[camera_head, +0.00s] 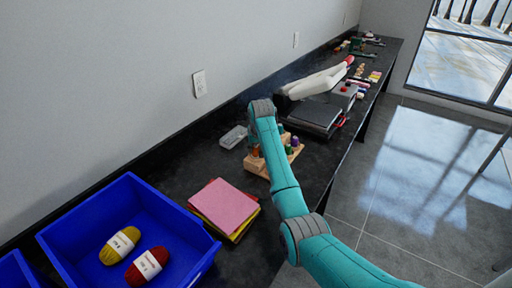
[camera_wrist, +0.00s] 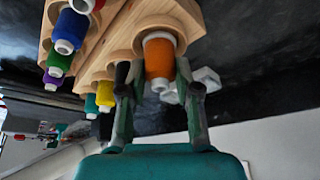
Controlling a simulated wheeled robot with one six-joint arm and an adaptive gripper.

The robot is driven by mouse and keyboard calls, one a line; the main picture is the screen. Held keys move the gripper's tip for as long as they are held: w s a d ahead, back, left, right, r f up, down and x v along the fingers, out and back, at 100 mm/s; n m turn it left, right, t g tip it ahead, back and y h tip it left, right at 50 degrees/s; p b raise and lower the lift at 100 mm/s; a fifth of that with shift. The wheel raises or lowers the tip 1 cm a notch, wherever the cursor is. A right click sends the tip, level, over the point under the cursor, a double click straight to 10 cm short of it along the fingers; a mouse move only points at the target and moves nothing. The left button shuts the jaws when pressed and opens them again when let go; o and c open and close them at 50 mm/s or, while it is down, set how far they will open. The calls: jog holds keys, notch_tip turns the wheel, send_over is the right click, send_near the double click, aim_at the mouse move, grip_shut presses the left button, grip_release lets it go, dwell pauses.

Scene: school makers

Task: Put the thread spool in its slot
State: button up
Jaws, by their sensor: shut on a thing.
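A wooden spool rack (camera_head: 257,165) stands on the black counter, partly behind my arm in the head view. In the wrist view the rack (camera_wrist: 97,42) spans the top left, with round slots. An orange thread spool (camera_wrist: 159,60) with white ends is between the two fingers of my gripper (camera_wrist: 158,88), which is shut on it. The spool's far end lines up with a round slot at the rack's right end. I cannot tell how deep it sits in it. My gripper is hidden in the head view.
Blue (camera_wrist: 70,30), green, purple and yellow (camera_wrist: 105,93) spools stand in other slots close to my fingers. A grey box (camera_head: 233,137) lies by the wall. A blue bin (camera_head: 75,215) with yarn, a pink felt stack (camera_head: 223,205) and a dark machine (camera_head: 315,117) flank the rack.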

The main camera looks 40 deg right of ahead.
jog(key=shift+f, duration=0.25)
jog(key=o, duration=1)
jog(key=v, duration=1.2)
jog(key=shift+r, duration=0.35)
